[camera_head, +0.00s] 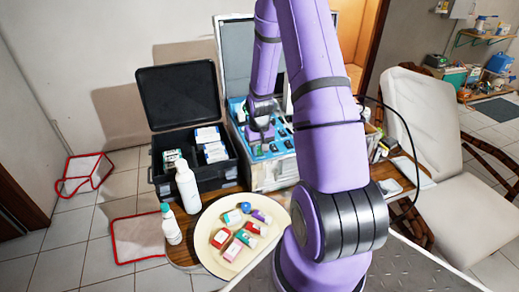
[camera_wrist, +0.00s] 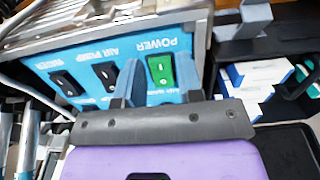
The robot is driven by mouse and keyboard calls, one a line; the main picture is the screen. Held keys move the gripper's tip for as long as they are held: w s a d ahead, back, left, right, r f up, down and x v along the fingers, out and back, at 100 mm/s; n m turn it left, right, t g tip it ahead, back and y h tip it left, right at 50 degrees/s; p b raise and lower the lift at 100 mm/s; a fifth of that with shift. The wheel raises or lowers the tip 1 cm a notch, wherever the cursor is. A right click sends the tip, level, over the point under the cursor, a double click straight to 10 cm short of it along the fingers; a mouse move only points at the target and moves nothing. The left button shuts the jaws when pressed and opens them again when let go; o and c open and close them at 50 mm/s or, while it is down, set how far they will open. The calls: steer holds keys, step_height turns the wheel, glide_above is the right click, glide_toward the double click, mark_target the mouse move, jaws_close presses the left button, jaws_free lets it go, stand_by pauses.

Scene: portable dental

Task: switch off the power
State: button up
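The green power switch (camera_wrist: 159,69) is on the blue control panel (camera_wrist: 210,62), beside the word POWER, which reads upside down in the wrist view. A black AIR PUMP switch (camera_wrist: 105,73) and a black WATER switch (camera_wrist: 66,83) sit to its left. My gripper (camera_wrist: 158,63) is open, and its two grey fingers stand apart on either side of the green switch in the picture. I cannot tell whether a finger touches the panel. In the head view my gripper (camera_head: 262,133) is over the panel of the open silver case (camera_head: 268,176); the switch cannot be made out there.
A black open box (camera_head: 176,95) with small cartons stands left of the case. A white bottle (camera_head: 187,186), a smaller teal-capped bottle (camera_head: 171,225) and a cream tray (camera_head: 212,266) of small boxes stand in front. A white chair (camera_head: 430,130) is at right.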

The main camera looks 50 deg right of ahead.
steer(key=shift+f, duration=0.1)
jaws_close()
steer(key=shift+w+d+g+y, duration=0.15)
steer(key=shift+g+y, duration=0.2)
steer(key=shift+g, duration=0.3)
steer(key=shift+w+g+y, duration=0.15)
steer(key=shift+g+y, duration=0.2)
steer(key=shift+g, duration=0.3)
jaws_free()
steer(key=shift+r, duration=0.2)
steer(key=v, duration=1)
steer(key=shift+r, duration=0.35)
